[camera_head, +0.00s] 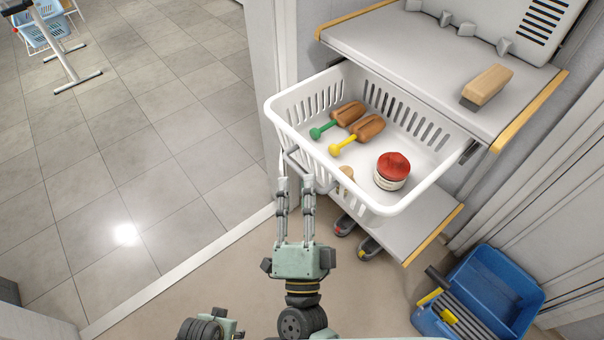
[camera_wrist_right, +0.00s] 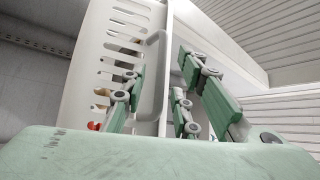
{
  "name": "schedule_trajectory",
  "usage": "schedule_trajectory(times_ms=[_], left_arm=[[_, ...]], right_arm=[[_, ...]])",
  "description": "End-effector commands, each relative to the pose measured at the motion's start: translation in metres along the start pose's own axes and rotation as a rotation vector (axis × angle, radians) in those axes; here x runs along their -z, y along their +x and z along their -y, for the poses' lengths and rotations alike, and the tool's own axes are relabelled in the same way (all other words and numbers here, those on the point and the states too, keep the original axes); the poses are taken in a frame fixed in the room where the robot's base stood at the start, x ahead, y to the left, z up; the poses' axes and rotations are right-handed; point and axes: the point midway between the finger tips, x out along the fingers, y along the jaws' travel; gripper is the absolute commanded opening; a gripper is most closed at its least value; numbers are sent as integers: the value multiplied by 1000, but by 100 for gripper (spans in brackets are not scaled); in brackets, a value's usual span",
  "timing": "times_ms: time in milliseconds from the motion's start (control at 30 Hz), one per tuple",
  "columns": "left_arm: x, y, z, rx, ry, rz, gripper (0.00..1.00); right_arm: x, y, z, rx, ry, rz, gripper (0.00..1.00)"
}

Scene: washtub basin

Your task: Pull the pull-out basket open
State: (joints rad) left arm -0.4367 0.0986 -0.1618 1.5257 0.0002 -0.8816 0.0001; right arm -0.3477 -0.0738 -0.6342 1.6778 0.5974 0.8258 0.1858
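The white slatted pull-out basket (camera_head: 440,172) stands well out from under a shelf, with its inside in view. Its grey bar handle (camera_head: 294,163) is on the front wall. My right gripper (camera_head: 295,182) is at this handle, its fingers apart. In the right wrist view, the basket wall (camera_wrist_right: 95,75) is on the left, and the handle (camera_wrist_right: 160,80) shows between the fingers (camera_wrist_right: 158,85). I cannot tell whether they touch it. A green and black part at the bottom edge looks like my left gripper (camera_head: 222,325); its fingers are hidden.
The basket holds two brown scoop-like brushes (camera_head: 349,112) and a red-topped round item (camera_head: 393,168). A wooden block brush (camera_head: 487,86) lies on the shelf (camera_head: 400,45) above. A blue bucket (camera_head: 510,280) stands at lower right.

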Motion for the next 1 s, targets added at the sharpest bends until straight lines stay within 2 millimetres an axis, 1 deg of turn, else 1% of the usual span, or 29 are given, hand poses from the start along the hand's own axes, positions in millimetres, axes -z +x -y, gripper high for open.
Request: schedule_trajectory(times_ms=[33, 200, 300, 400, 567, 1000], left_arm=[[0, 0, 0, 1, 0, 0, 51], [0, 0, 1, 1, 0, 0, 51], [0, 0, 1, 1, 0, 0, 51], [0, 0, 1, 1, 0, 0, 51], [0, 0, 1, 2, 0, 0, 51], [0, 0, 1, 2, 0, 0, 51]], right_arm=[[-1, -13, -1, -4, -1, 5, 28], [-1, -49, -1, -4, -1, 4, 28], [0, -64, -1, -2, -1, 4, 28], [0, -75, -1, -2, -1, 2, 28], [0, -82, -1, -1, 0, 1, 28], [0, -82, 0, -1, 0, 1, 28]])
